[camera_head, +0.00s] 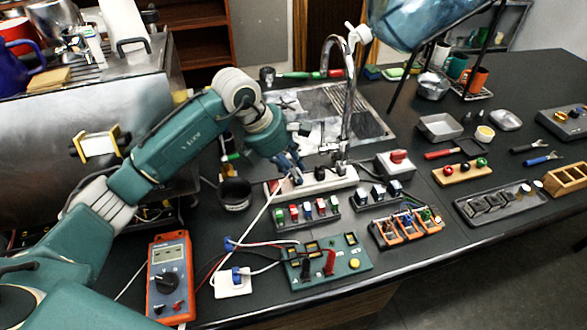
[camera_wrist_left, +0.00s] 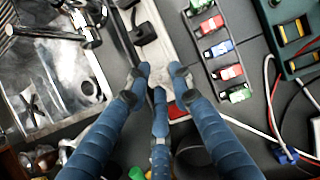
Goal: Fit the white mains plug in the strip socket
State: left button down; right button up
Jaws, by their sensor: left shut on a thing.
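The white power strip (camera_head: 333,180) lies on the dark bench in the middle of the head view, with black plugs in it. It also shows in the left wrist view (camera_wrist_left: 157,32), running up from the fingertips. My left gripper (camera_head: 291,172) is over the strip's left end. The plug's white cord (camera_head: 258,217) runs from the fingertips down to the left. Whether the plug touches a socket cannot be told. My right gripper is not in view.
A rack of coloured blocks (camera_head: 307,211) stands close in front of the strip. A green circuit board (camera_head: 340,265) and an orange multimeter (camera_head: 170,278) lie nearer. A sink with a tall tap (camera_head: 349,95) is behind. A black cup (camera_head: 234,191) stands left of the strip.

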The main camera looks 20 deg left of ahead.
pick_arm(q)
jog(key=shift+f+b, duration=0.25)
jog(key=shift+b, duration=0.35)
dwell(0.8)
jog(key=c, duration=1.4)
grip_release()
jog(key=shift+c, duration=0.2)
jog(key=v, duration=1.2)
jog(key=shift+s+f, duration=0.1)
